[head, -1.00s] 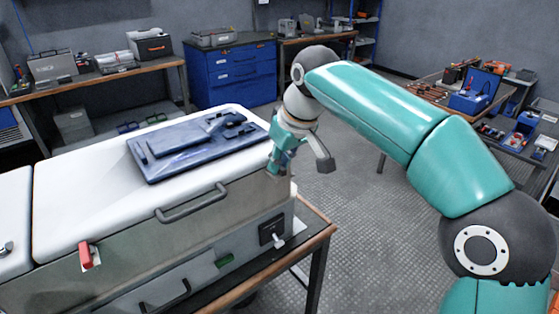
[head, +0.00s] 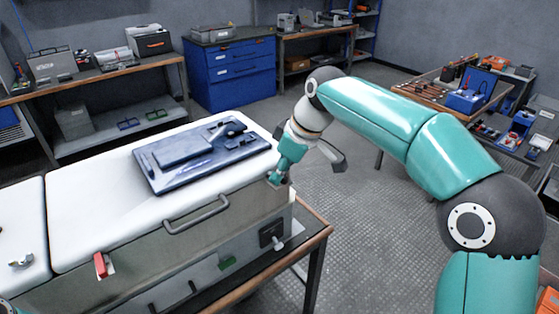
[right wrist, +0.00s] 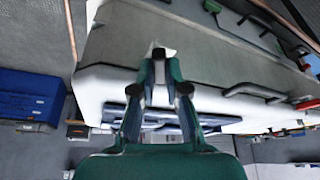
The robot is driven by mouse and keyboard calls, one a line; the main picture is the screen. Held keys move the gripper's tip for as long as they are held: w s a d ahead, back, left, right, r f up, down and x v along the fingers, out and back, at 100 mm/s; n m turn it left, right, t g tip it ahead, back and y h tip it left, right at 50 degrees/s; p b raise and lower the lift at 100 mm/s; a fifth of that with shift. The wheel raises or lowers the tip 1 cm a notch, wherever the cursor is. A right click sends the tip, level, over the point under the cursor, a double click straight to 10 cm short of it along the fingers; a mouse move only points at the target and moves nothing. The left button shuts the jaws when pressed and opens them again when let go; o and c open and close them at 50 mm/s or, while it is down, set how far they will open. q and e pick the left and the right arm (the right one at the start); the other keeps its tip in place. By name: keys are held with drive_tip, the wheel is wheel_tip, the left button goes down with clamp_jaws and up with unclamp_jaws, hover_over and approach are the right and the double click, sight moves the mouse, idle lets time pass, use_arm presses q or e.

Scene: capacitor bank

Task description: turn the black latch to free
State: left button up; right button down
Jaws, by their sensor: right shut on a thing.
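My right gripper (head: 277,179) is at the front right corner of the grey case with the white lid (head: 95,212), just below the lid's edge. In the right wrist view its fingers (right wrist: 161,72) are closed together on the black latch (right wrist: 159,54), a small dark piece in front of a white plate. The fingers mostly hide the latch, so its angle cannot be told. A red latch (head: 101,265) sits on the case's front at the left. My left gripper is not in view.
A blue tray (head: 160,185) lies on the lid. A grey handle (head: 197,213) sticks out of the case's front, left of my right gripper. A lower case with a green part (head: 228,263) stands below. Open floor (head: 370,230) lies to the right.

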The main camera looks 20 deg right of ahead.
drive_tip(key=n+g+p, duration=0.1)
drive_tip(key=n+p, duration=0.2)
drive_tip(key=n+g+y+p, duration=0.1)
drive_tip(key=n+p, duration=0.2)
drive_tip(key=p, duration=0.1)
drive_tip(key=n+g+p, duration=0.1)
drive_tip(key=n+p, duration=0.2)
drive_tip(key=shift+w+d+r, duration=0.1)
drive_tip(key=shift+w+r, duration=0.25)
drive_tip(key=shift+w, duration=0.05)
drive_tip(key=shift+w+f+n+g+p, duration=0.15)
drive_tip(key=shift+n+g+p, duration=0.35)
drive_tip(key=shift+n+p, duration=1.05)
drive_tip(key=shift+f, duration=0.1)
drive_tip(key=c, duration=1.2)
unclamp_jaws()
drive_tip(key=shift+v, duration=3.95)
drive_tip(key=shift+d+f, duration=0.1)
drive_tip(key=shift+f, duration=0.05)
